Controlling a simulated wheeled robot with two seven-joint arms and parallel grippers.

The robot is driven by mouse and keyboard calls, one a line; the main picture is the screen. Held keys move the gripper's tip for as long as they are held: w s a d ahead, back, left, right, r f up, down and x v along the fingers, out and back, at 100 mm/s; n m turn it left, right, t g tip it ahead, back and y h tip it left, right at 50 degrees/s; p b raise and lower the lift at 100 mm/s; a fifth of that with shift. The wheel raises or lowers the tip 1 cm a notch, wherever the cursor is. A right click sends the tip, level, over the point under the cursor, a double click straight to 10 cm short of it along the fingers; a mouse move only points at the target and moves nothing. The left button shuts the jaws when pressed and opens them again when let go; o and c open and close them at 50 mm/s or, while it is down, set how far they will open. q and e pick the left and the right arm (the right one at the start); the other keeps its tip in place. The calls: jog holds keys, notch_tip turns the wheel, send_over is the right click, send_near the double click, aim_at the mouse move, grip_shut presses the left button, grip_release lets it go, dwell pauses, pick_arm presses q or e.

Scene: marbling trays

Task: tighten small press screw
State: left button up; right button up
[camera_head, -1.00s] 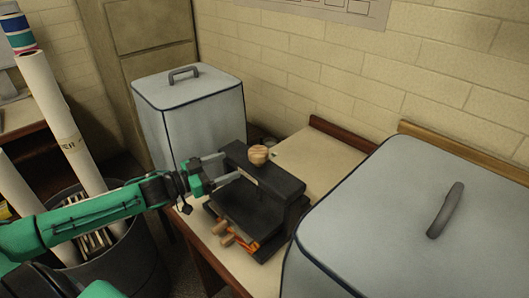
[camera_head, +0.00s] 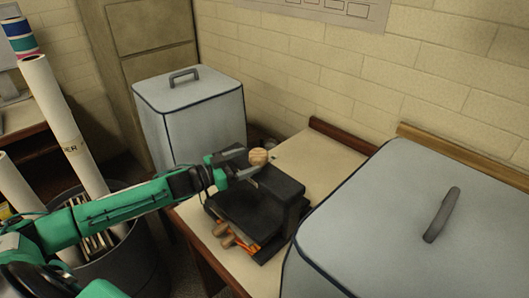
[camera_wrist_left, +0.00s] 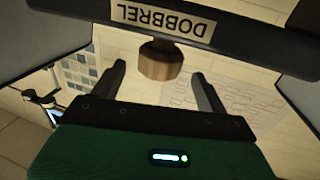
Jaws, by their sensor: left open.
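The small press (camera_head: 265,198) is a black frame on the table, with a round wooden screw knob (camera_head: 258,156) on top. My left gripper (camera_head: 252,161) is open, with its two grey fingers reaching toward the knob from the left. In the left wrist view, the knob (camera_wrist_left: 160,61) appears between the fingertips, with space on both sides. There, the press's top bar (camera_wrist_left: 235,38) carries an upside-down label reading "DOBBREL". Whether the fingers reach fully around the knob is unclear. My right gripper is not in view.
A grey lidded box (camera_head: 190,115) stands behind the gripper, and a larger one (camera_head: 410,220) stands close at right. Wooden handles (camera_head: 225,236) stick out at the press's front. A dark bin (camera_head: 130,260) holds paper rolls at left. The tabletop (camera_head: 315,155) behind the press is mostly clear.

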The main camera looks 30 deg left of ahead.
aim_at(265, 153)
pick_arm(q)
jog(key=p+x, duration=0.1)
jog(key=x, duration=0.5)
jog(key=shift+r+p, duration=0.1)
jog(key=shift+p, duration=0.25)
jog(key=shift+w+d, duration=0.3)
jog(key=shift+w, duration=0.15)
jog(key=shift+c, duration=0.3)
jog(key=c, duration=0.9)
